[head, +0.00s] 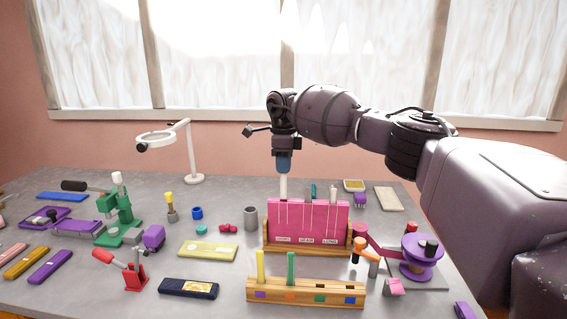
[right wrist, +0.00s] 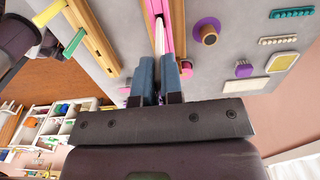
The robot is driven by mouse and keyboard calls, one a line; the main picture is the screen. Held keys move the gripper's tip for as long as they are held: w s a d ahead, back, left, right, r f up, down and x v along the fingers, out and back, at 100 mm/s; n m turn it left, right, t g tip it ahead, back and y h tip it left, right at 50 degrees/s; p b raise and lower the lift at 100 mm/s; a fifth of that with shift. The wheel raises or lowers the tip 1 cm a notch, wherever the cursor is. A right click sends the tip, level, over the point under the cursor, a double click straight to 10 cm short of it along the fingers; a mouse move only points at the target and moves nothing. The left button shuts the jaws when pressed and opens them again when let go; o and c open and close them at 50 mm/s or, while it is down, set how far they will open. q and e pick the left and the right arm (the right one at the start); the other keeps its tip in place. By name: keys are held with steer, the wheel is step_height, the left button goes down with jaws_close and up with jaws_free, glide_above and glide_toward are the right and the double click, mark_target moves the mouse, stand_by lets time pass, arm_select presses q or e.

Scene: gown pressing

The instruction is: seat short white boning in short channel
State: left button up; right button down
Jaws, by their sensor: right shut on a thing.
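My right gripper (head: 283,168) points down over the left part of the pink panel (head: 308,222), with its blue fingers shut on a white boning strip (head: 284,187). The strip is upright, and its lower end meets the panel's top edge near the left channel. I cannot tell whether its tip is inside the channel. The right wrist view shows the gripper (right wrist: 158,75), the white strip (right wrist: 159,38) and the pink panel (right wrist: 178,22). The panel stands in a wooden base (head: 307,247); its labels are too small to read surely. My left gripper is out of view.
A wooden rack (head: 305,293) in front holds a yellow strip (head: 260,266) and a green strip (head: 290,268). A teal piece (head: 313,191) and a pale piece (head: 333,193) rise at the panel's top. A purple spool stand (head: 417,262) is at right, a grey cup (head: 251,218) at left.

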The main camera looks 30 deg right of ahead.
mark_target(284, 199)
steer(key=shift+f, duration=0.25)
steer(key=shift+f, duration=0.75)
stand_by(0.7)
steer(key=shift+f, duration=0.25)
steer(key=shift+f, duration=0.4)
steer(key=shift+f+b, duration=0.55)
steer(key=shift+f, duration=0.55)
steer(key=shift+f, duration=0.95)
